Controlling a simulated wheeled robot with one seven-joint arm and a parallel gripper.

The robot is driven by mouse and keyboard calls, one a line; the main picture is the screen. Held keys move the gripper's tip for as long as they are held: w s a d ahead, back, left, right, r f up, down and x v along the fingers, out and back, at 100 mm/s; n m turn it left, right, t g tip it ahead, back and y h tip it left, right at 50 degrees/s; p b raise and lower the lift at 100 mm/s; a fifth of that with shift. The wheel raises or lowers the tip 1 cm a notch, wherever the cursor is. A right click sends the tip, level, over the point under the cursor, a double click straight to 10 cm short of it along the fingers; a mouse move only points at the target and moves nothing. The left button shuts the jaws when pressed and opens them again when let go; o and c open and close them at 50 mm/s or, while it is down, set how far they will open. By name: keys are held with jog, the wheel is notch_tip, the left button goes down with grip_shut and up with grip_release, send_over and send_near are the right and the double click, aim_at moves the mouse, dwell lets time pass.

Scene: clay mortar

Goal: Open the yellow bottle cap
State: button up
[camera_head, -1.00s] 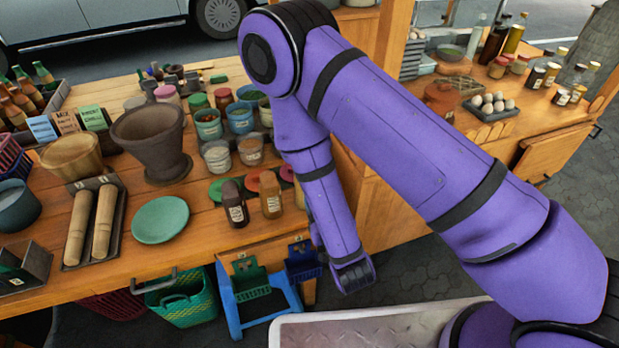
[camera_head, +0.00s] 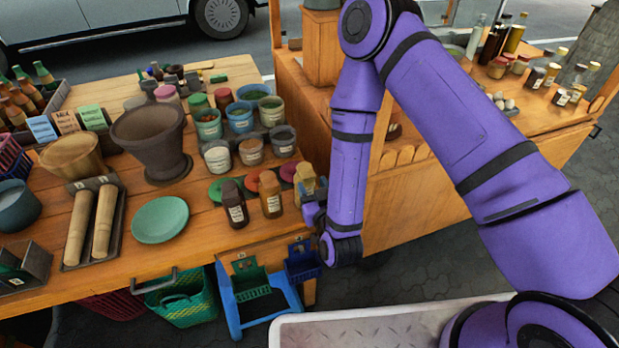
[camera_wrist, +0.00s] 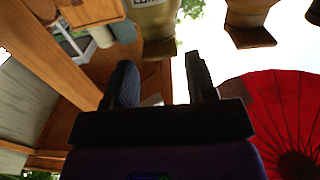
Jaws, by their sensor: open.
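The yellow-topped bottle (camera_head: 305,178) stands upright at the right front edge of the wooden table, rightmost of three small bottles. My gripper (camera_head: 314,197) is just right of it, partly hidden by my own arm. In the wrist view, a pale yellow labelled bottle (camera_wrist: 153,16) with a tan cap appears upside down, beyond my open gripper (camera_wrist: 160,78). The cap lines up with the gap between the two dark fingers. The jaws are empty; I cannot tell whether they touch the bottle.
Colourful jars (camera_head: 251,150) stand behind. A mortar (camera_head: 150,140) and a green plate (camera_head: 160,220) are further left. A wooden counter (camera_head: 420,200) stands to the right, across a gap.

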aim_at(309, 178)
jog(key=shift+w+r, duration=0.15)
jog(key=shift+w, duration=0.15)
jog(key=shift+x, duration=1.35)
jog(key=c, duration=0.9)
